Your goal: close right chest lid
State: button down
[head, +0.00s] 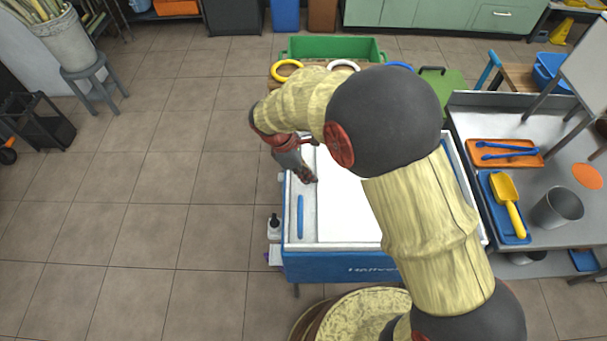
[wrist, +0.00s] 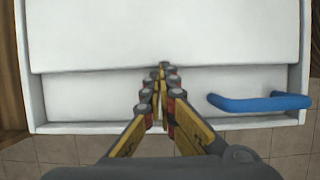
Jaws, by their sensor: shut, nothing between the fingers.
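The chest (head: 330,264) is a blue and white box in the middle of the head view. A broad white lid panel (head: 346,218) lies over a lower white panel with a blue bar handle (head: 300,216) at the left end. The wrist view shows the upper panel (wrist: 160,30), its edge, and the handle (wrist: 260,102) at right. I take the upper panel as the right lid, slid left. My gripper (head: 313,180) is shut and empty, its tips (wrist: 160,72) at that panel's edge; contact is unclear. My arm hides much of the chest's right part.
A steel table (head: 463,125) with trays, a yellow scoop (head: 507,200) and a metal cup (head: 557,208) stands right of the chest. A green crate (head: 335,44) and colored rings are behind it. A round woven item (head: 350,318) is in front.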

jog(key=d+p, duration=0.2)
jog(key=d, duration=0.4)
jog(key=d+p, duration=0.1)
jog(key=d, duration=0.4)
jog(key=d+p, duration=0.2)
jog(key=d, duration=0.4)
jog(key=shift+s+d+p, duration=0.35)
jog(key=shift+s, duration=0.05)
